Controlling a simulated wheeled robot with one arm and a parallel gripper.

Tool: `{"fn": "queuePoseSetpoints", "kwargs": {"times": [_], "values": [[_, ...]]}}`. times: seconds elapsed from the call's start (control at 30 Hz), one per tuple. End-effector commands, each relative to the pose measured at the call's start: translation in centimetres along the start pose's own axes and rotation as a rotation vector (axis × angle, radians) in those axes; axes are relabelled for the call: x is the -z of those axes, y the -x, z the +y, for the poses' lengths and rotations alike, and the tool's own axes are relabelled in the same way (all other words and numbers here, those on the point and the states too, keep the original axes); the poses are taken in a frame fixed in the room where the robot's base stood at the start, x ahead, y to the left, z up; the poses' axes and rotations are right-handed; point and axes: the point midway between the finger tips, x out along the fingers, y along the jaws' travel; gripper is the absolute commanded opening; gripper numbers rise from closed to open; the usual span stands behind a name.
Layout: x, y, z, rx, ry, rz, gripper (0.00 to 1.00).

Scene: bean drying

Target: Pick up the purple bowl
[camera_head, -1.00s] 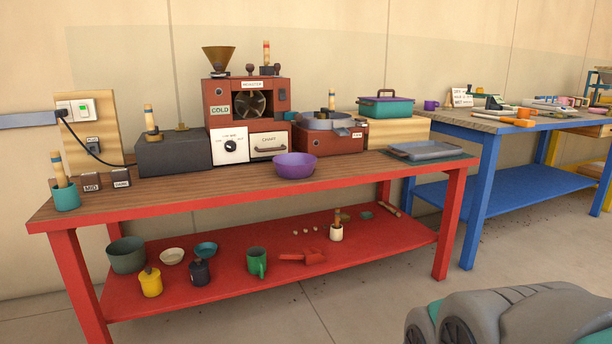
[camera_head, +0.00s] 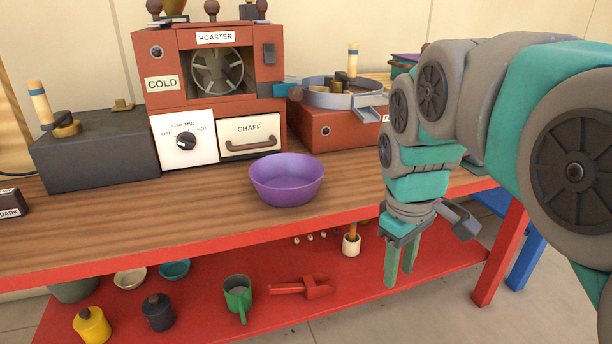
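The purple bowl (camera_head: 287,182) stands upright and looks empty on the wooden top of the red table (camera_head: 180,205), near its front edge. It is in front of the roaster's chaff drawer. My gripper (camera_head: 400,268) hangs to the right of the bowl and lower in the picture, pointing down in front of the table edge. Its two green fingers are apart with nothing between them. It does not touch the bowl.
The roaster (camera_head: 207,75) stands behind the bowl, with a dark box (camera_head: 95,150) to its left and a red cooling unit (camera_head: 335,140) to its right. A green mug (camera_head: 238,296) and red scoop (camera_head: 315,288) are on the lower shelf.

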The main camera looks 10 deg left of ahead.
Motion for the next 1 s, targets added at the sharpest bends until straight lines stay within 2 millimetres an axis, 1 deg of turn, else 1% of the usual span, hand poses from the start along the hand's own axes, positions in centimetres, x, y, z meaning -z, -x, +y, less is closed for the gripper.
{"fn": "queuePoseSetpoints", "kwargs": {"times": [0.03, 0.13, 0.17, 0.2, 0.27, 0.3, 0.4, 0.43, 0.5, 0.6, 0.7, 0.77, 1.0], "values": [[2.8, 1.2, 0.2, -0.017, 0.087, 0.016, 0.4], [7.8, 3.5, 0.1, -0.054, 0.257, 0.054, 0.4], [9.3, 4.0, -0.1, -0.063, 0.308, 0.061, 0.4], [11.2, 5.0, -0.4, -0.079, 0.374, 0.075, 0.4], [13.9, 6.0, -1.0, -0.099, 0.471, 0.09, 0.4], [15.6, 6.8, -1.5, -0.114, 0.532, 0.102, 0.4], [19.3, 8.2, -2.9, -0.145, 0.665, 0.127, 0.4], [20.2, 8.7, -3.3, -0.154, 0.699, 0.135, 0.4], [21.8, 9.3, -4.2, -0.169, 0.765, 0.145, 0.4], [23.4, 10.0, -5.1, -0.186, 0.828, 0.157, 0.4], [24.1, 10.2, -5.5, -0.194, 0.859, 0.162, 0.4], [24.3, 10.0, -5.6, -0.195, 0.866, 0.162, 0.4], [24.7, 7.9, -5.4, -0.193, 0.867, 0.161, 0.4]]}}
